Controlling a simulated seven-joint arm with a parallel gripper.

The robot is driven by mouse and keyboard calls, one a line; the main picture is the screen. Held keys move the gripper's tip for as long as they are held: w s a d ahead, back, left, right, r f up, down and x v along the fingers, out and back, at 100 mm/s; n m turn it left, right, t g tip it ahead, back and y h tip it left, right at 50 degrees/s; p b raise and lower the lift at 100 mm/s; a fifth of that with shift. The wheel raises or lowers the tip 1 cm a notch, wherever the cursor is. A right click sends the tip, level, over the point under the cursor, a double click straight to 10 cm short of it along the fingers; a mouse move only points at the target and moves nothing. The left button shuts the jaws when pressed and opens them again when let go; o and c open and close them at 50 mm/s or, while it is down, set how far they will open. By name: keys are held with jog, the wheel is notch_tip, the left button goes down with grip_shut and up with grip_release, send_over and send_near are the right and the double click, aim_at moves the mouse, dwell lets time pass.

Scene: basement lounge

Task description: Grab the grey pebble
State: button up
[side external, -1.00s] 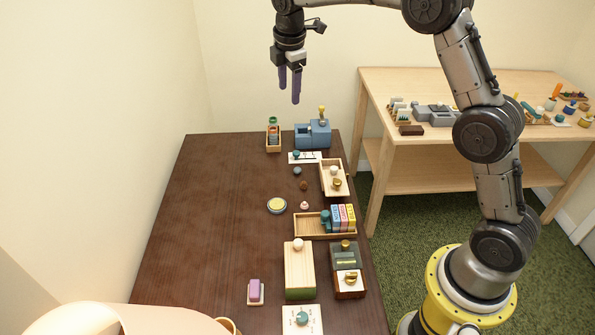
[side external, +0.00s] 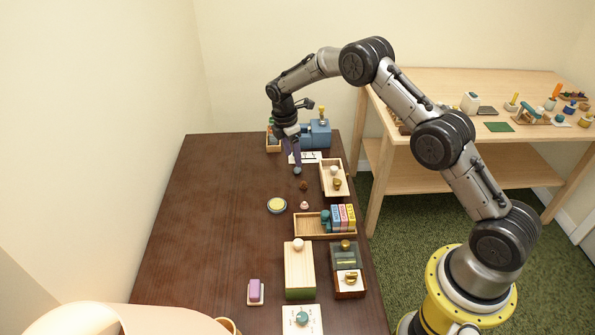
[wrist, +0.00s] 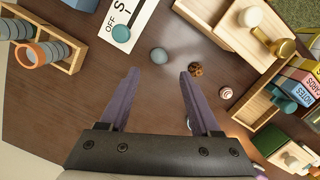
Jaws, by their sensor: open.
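The grey pebble (wrist: 159,55) lies on the dark wooden table, just beyond and between the fingertips in the wrist view. In the side external view the pebble (side external: 297,170) shows right at the fingertips. My gripper (wrist: 160,72) is open and empty, its two purple fingers apart and pointing down toward the table. In the side external view my gripper (side external: 296,163) is low over the table; I cannot tell its exact height above the pebble.
A switch plate (wrist: 122,33) is close on the left. A wooden tray (wrist: 215,36) stands to the right. A rack of discs (wrist: 68,58) is far left.

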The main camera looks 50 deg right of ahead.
aim_at(296, 168)
jog(key=shift+s+d+f, duration=0.1)
jog(key=shift+d+f, duration=0.15)
jog(key=shift+f, duration=0.65)
jog(key=shift+d+f, duration=0.2)
jog(key=shift+f, duration=0.75)
jog(key=shift+s+d+f, duration=0.1)
jog(key=shift+d+f, duration=0.15)
jog(key=shift+f, duration=0.65)
grip_shut()
